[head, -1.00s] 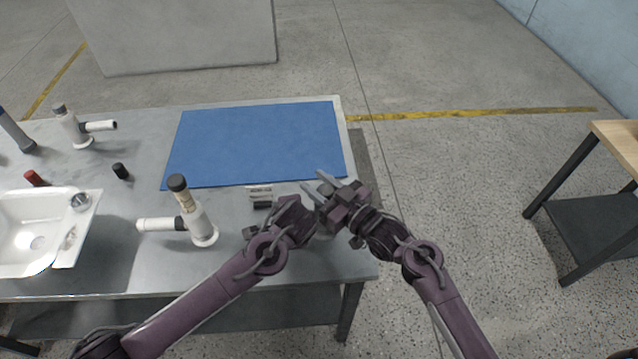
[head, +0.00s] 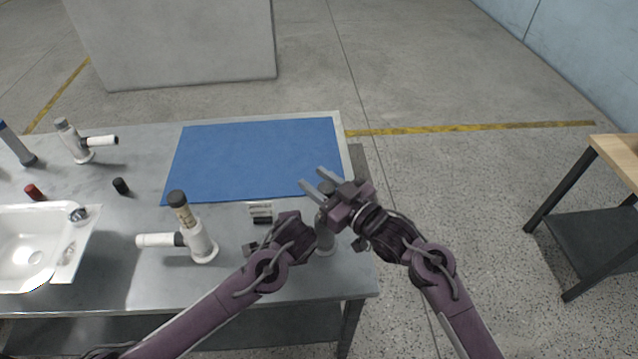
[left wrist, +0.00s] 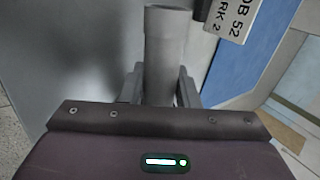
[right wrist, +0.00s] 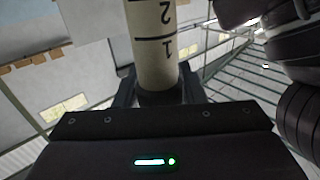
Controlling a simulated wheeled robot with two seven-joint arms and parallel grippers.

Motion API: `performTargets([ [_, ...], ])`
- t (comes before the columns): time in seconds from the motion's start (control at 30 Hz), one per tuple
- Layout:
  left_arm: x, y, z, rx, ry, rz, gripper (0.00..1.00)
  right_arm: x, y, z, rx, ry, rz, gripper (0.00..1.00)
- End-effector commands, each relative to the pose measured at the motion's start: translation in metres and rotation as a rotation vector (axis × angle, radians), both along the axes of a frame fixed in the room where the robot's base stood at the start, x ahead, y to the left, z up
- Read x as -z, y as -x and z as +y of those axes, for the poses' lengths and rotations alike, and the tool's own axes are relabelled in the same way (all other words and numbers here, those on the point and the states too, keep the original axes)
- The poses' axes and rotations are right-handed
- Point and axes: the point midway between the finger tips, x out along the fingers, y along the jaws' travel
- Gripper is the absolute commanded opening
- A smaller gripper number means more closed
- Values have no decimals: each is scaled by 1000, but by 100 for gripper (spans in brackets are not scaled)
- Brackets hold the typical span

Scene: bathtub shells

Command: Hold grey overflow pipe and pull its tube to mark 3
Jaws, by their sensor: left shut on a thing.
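The grey overflow pipe (head: 325,242) stands near the table's right end, mostly hidden by my grippers. My left gripper (left wrist: 160,90) is shut on its grey body (left wrist: 166,45). My right gripper (head: 314,184) is at the top, its fingers on either side of the dark cap (right wrist: 160,97). Whether they press on it is unclear. The cream tube (right wrist: 155,45) shows marks 1 and 2 in the right wrist view. A small label card (head: 260,208) stands just left of the pipe. In the left wrist view the card (left wrist: 233,18) is cut off, reading "OB 52" and "ARK 2".
Another overflow pipe (head: 199,240) with a black cap stands to the left. A white basin (head: 30,245), loose red and black caps (head: 120,186) and more pipes (head: 75,142) are further left. The blue mat (head: 255,155) behind is empty.

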Motion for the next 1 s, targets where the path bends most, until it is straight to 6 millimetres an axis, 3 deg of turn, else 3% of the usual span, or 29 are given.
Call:
performTargets([
  [0.43,0,0,0,0,-1,0,2,2,8,-7,2,1,3,43],
  [0.8,0,0,0,1,-1,0,2,2,66,-55,1,3,3,43],
  [1.0,0,0,0,0,0,0,2,1,87,-72,1,1,2,43],
])
